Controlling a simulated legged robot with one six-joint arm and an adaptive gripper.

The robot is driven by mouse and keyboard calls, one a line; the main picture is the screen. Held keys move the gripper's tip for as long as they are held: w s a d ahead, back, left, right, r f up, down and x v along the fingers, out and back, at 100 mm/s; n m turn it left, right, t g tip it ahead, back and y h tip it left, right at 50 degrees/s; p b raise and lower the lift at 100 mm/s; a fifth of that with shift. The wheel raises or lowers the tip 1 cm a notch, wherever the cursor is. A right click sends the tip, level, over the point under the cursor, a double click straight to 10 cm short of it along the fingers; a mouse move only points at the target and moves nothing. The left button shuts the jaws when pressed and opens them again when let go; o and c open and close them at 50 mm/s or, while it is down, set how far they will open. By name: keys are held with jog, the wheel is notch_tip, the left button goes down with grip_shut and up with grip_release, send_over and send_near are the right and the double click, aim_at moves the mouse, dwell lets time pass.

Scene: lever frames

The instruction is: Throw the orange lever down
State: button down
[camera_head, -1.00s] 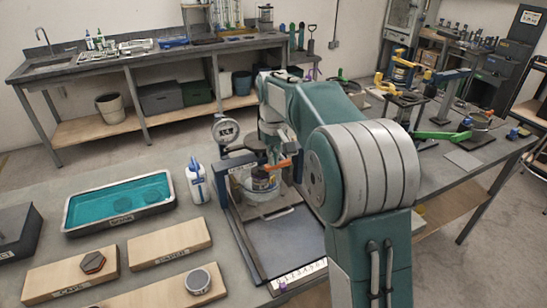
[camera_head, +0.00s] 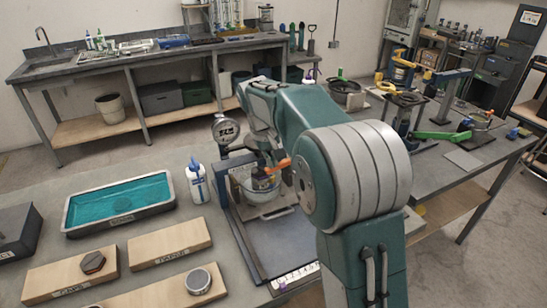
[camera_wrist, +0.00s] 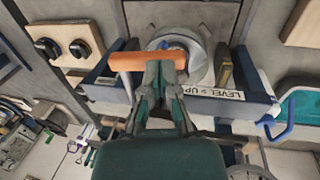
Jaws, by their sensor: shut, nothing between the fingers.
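The orange lever (camera_head: 284,163) shows as a short orange piece beside my wrist in the head view, on the frame at the table's middle. In the wrist view the orange lever (camera_wrist: 130,62) is a bar lying crosswise at my fingertips. My gripper (camera_wrist: 165,72) is shut with nothing held. Its fingertips overlap the bar's right part in the picture; whether they touch it I cannot tell. In the head view my arm hides most of my gripper.
A dial gauge (camera_head: 225,130) is at the frame's left. A white bottle (camera_head: 197,180) and a teal-filled tray (camera_head: 120,204) stand further left. A labelled dark crossbar (camera_wrist: 255,104) shows in the wrist view.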

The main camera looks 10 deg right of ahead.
aim_at(265, 169)
jog(key=h, duration=0.1)
jog(key=f+h, duration=0.1)
jog(key=h, duration=0.1)
jog(key=shift+a+f+t, duration=0.3)
jog(key=shift+a+t, duration=0.05)
jog(key=shift+t, duration=0.05)
jog(key=h, duration=0.1)
jog(key=f+h, duration=0.1)
jog(key=h, duration=0.1)
jog(key=f+h, duration=0.1)
jog(key=h, duration=0.1)
jog(key=shift+t, duration=0.4)
jog(key=shift+w+d+f+t+h, duration=0.1)
jog(key=shift+d+f+t+h, duration=0.15)
jog(key=shift+d+f+h, duration=0.7)
jog(key=shift+f+t+h, duration=0.25)
jog(key=shift+f+h, duration=0.05)
jog(key=shift+h, duration=1.25)
